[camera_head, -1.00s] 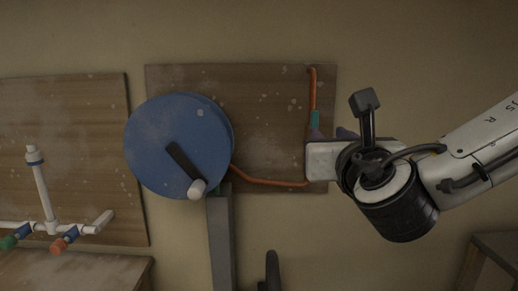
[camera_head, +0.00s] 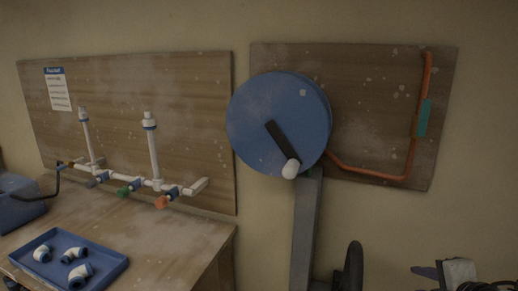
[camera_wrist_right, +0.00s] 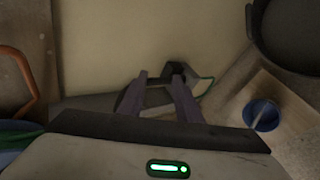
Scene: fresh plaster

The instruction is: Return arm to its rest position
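My right gripper (camera_head: 428,272) shows at the lower right edge of the head view, low and below the orange pipe (camera_head: 419,100). Most of my right arm is outside that view. In the right wrist view the gripper (camera_wrist_right: 158,76) has its two purple-grey fingers apart, and I see nothing held between them. A dark block and a grey surface lie beyond the fingers there. The orange pipe with its teal sleeve (camera_head: 423,118) is on the right wooden board (camera_head: 375,75), clear of the gripper. My left gripper is in neither view.
A blue reel (camera_head: 265,110) with a crank stands on a grey post (camera_head: 304,235) before the right board. At left are white pipes with valves (camera_head: 152,150) and a bench (camera_head: 180,235) with a blue tray (camera_head: 112,268) of white elbows. A blue cup (camera_wrist_right: 262,115) stands on a wooden surface.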

